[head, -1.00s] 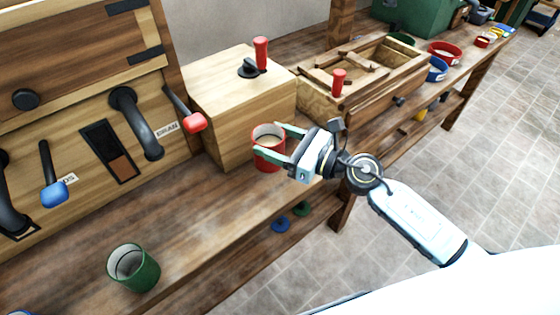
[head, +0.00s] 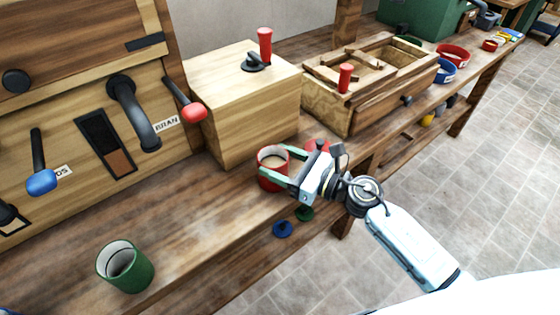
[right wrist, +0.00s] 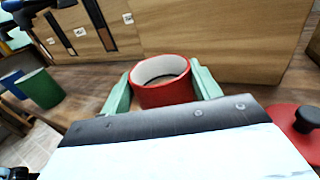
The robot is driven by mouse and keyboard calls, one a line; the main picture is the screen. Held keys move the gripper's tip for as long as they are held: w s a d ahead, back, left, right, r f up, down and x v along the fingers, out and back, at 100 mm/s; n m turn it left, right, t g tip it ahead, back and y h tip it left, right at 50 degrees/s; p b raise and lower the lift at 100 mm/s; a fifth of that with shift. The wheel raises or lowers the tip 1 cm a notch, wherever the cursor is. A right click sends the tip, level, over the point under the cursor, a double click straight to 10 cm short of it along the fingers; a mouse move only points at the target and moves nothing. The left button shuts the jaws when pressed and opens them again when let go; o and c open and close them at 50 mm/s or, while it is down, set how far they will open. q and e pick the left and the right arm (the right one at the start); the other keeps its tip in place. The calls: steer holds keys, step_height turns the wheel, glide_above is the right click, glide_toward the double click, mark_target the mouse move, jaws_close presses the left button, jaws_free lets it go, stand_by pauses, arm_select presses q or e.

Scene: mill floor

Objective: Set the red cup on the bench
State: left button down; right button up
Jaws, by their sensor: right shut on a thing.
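The red cup (head: 270,180) is upright near the bench's front edge, with something pale tan inside. My right gripper (head: 283,170) is shut on it, one green finger on each side. The right wrist view shows the cup (right wrist: 166,95) between both fingers, its white inside visible. I cannot tell whether its base touches the bench (head: 205,225) or hangs just above it. My left gripper is not in view.
A green cup (head: 126,268) stands at the front left of the bench. A wooden box (head: 245,110) with a red-handled lever stands behind the red cup. A red lid with a dark knob (right wrist: 300,130) lies beside my gripper. Bare bench lies between the cups.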

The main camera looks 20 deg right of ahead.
steer(key=o, duration=1.4)
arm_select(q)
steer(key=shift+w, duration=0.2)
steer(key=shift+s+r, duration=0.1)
arm_select(e)
steer(key=shift+r, duration=0.1)
steer(key=shift+s+d, duration=0.35)
steer(key=shift+d, duration=0.05)
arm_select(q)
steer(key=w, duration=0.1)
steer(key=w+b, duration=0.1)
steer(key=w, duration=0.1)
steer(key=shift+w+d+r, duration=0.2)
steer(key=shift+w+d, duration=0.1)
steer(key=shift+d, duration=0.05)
arm_select(e)
steer(key=v, duration=1.1)
